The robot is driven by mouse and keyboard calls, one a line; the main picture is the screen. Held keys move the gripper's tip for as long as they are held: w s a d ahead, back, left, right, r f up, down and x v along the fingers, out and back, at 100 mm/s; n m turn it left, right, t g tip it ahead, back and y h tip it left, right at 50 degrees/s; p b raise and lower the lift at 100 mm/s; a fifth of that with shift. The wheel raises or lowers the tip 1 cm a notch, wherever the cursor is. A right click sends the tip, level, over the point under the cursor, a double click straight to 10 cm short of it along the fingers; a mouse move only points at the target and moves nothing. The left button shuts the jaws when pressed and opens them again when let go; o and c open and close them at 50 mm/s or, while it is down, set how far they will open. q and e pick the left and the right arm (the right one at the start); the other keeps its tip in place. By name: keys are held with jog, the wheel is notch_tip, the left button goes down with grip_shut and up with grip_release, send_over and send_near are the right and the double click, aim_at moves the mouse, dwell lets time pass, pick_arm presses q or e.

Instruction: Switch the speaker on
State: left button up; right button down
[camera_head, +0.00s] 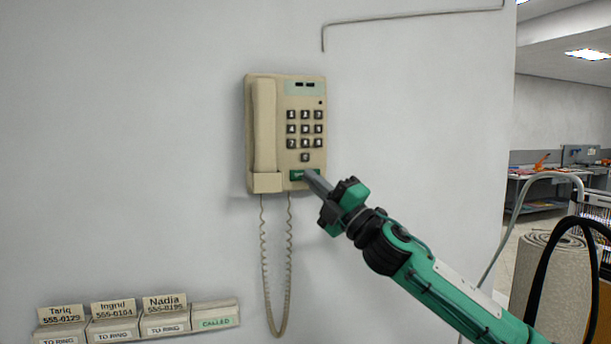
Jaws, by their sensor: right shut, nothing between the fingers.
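A beige wall telephone (281,88) hangs on the white wall, with its handset (264,125) in the cradle on the left side. A keypad of dark keys (305,129) is on its right half, under a small display panel (305,87). A green button (297,175) sits low on the phone, below the keypad. My right gripper (312,177) is shut and empty, with its tip at the right part of the green button and hiding it. I cannot tell whether the tip touches the button. My left gripper is out of view.
A coiled cord (266,260) hangs below the phone. Card holders (113,329) with name cards are at the lower left; one reads "CALLED" (215,322). A rolled carpet (551,275) and a workbench (540,174) are at the right. The wall around the phone is clear.

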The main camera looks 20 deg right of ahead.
jog(key=shift+w, duration=0.35)
dwell(0.4)
jog(key=shift+s, duration=0.8)
jog(key=shift+p, duration=0.3)
jog(key=s, duration=0.5)
jog(key=shift+d, duration=0.1)
dwell(0.5)
